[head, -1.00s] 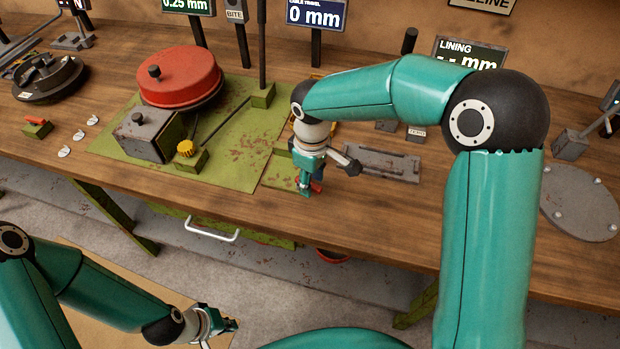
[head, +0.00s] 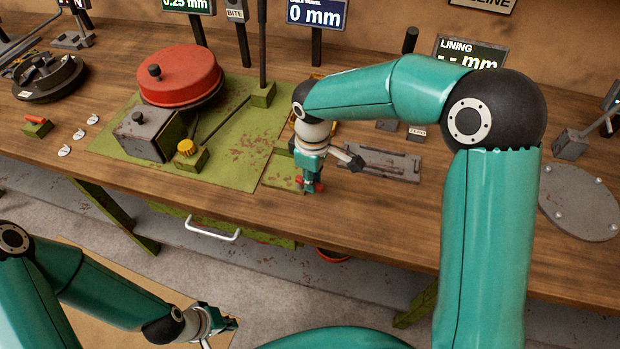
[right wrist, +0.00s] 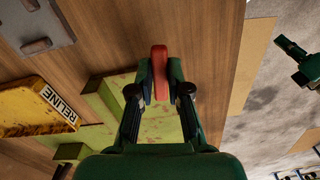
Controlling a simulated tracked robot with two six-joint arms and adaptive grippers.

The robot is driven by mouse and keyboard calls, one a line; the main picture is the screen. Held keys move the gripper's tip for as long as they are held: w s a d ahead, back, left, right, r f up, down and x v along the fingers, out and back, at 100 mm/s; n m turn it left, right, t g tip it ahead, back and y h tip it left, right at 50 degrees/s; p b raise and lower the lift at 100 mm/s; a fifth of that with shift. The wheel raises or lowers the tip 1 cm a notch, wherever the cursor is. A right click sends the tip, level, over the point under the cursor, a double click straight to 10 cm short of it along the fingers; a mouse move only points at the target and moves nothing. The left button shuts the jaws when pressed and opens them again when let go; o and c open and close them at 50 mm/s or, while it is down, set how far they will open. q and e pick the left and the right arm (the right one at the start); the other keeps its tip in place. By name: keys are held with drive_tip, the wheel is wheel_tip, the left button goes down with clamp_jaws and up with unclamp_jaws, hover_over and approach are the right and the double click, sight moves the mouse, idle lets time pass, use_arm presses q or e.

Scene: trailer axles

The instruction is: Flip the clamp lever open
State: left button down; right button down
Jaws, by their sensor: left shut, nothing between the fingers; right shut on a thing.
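The clamp lever is a small red bar that shows in the right wrist view (right wrist: 159,65), upright in the picture between my fingertips. It stands over a green block (right wrist: 130,100) that looks like the clamp's base. My right gripper (head: 311,187) is shut on the red lever at the front right of the green plate; it also shows in the right wrist view (right wrist: 160,95). The fingers cover part of the lever and its pivot is hidden. My left gripper (head: 232,325) is shut and empty, low in front of the bench.
The red drum (head: 180,78) and the grey box (head: 150,135) stand left on the green plate (head: 235,170). A grey flat plate (head: 385,165) lies right of my right gripper. A yellow RELINE tray (right wrist: 30,105) is nearby. The bench front (head: 390,225) is clear.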

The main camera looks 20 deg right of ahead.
drive_tip(key=shift+w+d+r+n, duration=0.1)
drive_tip(key=shift+w+d+n, duration=0.1)
drive_tip(key=shift+n, duration=0.35)
drive_tip(key=shift+w+d+n, duration=0.1)
drive_tip(key=shift+w+n, duration=0.05)
drive_tip(key=shift+n, duration=0.4)
drive_tip(key=c, duration=1.1)
unclamp_jaws()
wheel_tip(320, 180, up, 12)
drive_tip(key=shift+f, duration=0.1)
